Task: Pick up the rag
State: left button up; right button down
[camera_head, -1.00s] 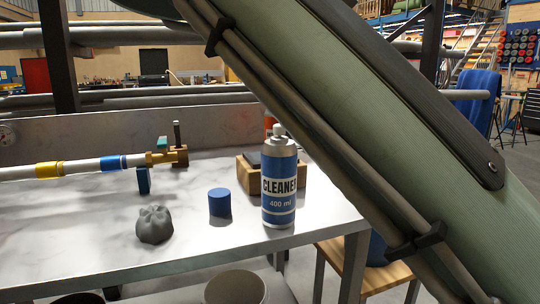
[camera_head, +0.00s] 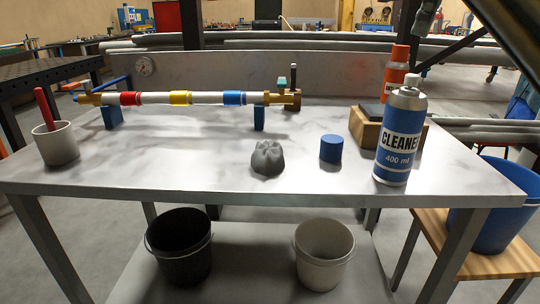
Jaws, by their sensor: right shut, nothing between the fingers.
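A crumpled grey lump, which looks like the rag (camera_head: 267,158), lies on the grey metal workbench (camera_head: 190,172), near its front edge and right of the middle. It is in full view and nothing touches it. Only a small part of my right gripper (camera_head: 425,18) shows at the top right edge, high above the bench and well away from the rag. It is shut and holds nothing. My left gripper is not in view.
A blue cylinder (camera_head: 331,149) and a cleaner can (camera_head: 401,136) stand right of the rag. Behind are an orange bottle (camera_head: 396,72), a wooden box (camera_head: 366,134) and a banded pipe (camera_head: 205,98). A cup (camera_head: 56,146) stands left. Buckets (camera_head: 180,262) sit below.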

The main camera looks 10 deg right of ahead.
aim_at(268, 159)
jog(key=k, duration=1)
